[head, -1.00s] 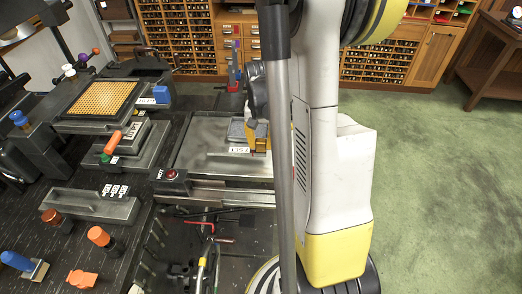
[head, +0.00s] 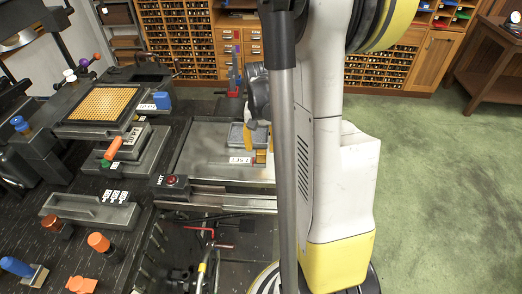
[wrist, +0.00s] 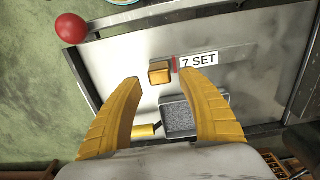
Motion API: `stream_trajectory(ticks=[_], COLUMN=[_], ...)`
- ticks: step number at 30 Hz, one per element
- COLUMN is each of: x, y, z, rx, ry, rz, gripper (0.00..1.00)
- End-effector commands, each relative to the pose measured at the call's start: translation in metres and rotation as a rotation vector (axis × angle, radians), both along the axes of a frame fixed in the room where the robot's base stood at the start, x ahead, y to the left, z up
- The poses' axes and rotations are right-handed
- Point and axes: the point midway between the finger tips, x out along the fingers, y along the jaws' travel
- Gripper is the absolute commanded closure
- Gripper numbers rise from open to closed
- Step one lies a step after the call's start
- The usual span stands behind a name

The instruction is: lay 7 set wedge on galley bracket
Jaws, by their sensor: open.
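A small brass-coloured block (wrist: 159,72) with a red piece at its side lies beside the white "7 SET" label (wrist: 199,60); I take it for the 7 set wedge. The label also shows in the head view (head: 240,160). Both are on a pale metal tray surface. My gripper (wrist: 162,83) is open, its two yellow fingers to the left and right of the block in the wrist view, with nothing held. I cannot tell how high it is above the block. A grey, speckled-top block (wrist: 181,118) sits between the fingers, nearer the palm. Which part is the galley bracket is unclear.
A brass cylinder (wrist: 145,130) is next to the speckled block. A red ball knob (wrist: 71,28) stands at the tray's corner. In the head view, a red button (head: 171,181) is at the tray's front-left, and tools and blocks crowd the bench on the left.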

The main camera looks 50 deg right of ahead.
Motion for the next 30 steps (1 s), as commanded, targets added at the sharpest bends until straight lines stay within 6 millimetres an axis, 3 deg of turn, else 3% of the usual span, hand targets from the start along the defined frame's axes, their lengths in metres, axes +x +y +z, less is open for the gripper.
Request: stream_trajectory(ticks=[3,9,19,23,30], x=[0.000,0.000,0.002,0.004,-0.011], y=[0.001,0.001,0.009,0.045,0.153], z=[0.033,0.068,0.088,0.111,0.163], rx=[0.000,0.000,-0.008,-0.045,-0.152], ry=[0.000,0.000,-0.013,-0.075,-0.293], rz=[0.000,0.000,0.023,0.128,0.464], gripper=[0.53,0.53,0.53,0.53,0.53])
